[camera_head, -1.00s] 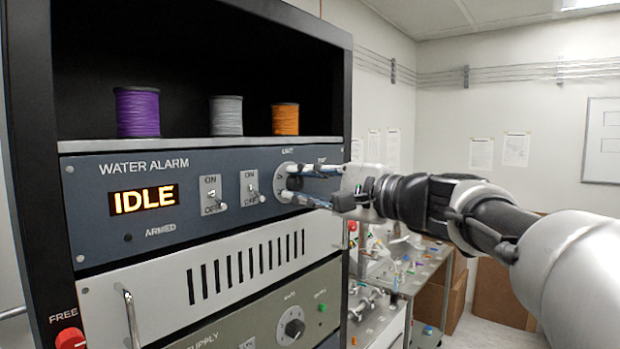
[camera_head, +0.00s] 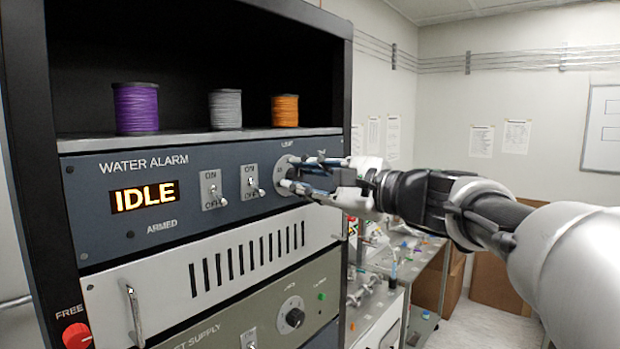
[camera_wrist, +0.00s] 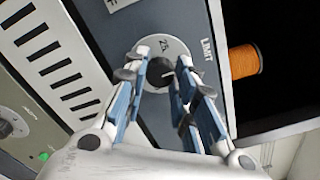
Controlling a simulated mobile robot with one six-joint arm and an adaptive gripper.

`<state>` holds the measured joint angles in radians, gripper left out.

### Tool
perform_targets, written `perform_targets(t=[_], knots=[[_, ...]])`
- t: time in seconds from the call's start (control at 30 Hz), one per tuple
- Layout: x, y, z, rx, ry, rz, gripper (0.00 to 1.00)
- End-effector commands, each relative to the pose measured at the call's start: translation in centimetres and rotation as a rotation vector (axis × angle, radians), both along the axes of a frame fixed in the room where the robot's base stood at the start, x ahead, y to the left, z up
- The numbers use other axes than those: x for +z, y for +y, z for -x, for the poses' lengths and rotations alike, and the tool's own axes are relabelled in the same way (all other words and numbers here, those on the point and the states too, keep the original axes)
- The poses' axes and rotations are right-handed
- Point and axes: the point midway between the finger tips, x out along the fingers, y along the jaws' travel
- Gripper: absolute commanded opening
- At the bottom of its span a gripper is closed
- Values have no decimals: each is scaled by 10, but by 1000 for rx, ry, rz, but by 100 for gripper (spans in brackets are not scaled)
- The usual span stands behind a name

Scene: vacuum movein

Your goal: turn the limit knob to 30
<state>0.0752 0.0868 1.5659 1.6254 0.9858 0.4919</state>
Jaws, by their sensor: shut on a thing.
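The limit knob (camera_wrist: 158,74) is a dark round knob on a pale dial plate (camera_wrist: 165,47) marked LIMIT, seen in the wrist view. In the head view the dial plate (camera_head: 281,166) is at the right end of the water alarm panel (camera_head: 100,228). My gripper (camera_wrist: 162,76) has its blue-grey fingers on either side of the knob, shut on it; in the head view my gripper (camera_head: 290,173) reaches in from the right. The fingers hide much of the dial, and I cannot read the knob's setting. The display (camera_head: 144,196) reads IDLE.
Two toggle switches (camera_head: 212,190) (camera_head: 252,183) sit left of the dial. Purple (camera_head: 136,108), grey (camera_head: 226,110) and orange (camera_head: 285,110) spools stand on the shelf above. A vented panel (camera_head: 215,265) and another knob (camera_head: 291,312) lie below. A cluttered bench stands behind my arm.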

Motion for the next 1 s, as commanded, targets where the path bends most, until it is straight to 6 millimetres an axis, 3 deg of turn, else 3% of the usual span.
perform_targets(t=[0.07, 0.1, 0.4, 0.77, 1.0], knots=[[0, 0, 0, 1, 1, 1, 1], [0, 0, 0, 1, 1, 1, 26], [0, 0, 0, 0, -1, 1, 46], [0, -2, 1, -1, 0, 1, 46], [0, -31, 23, -6, -1, 1, 46]])
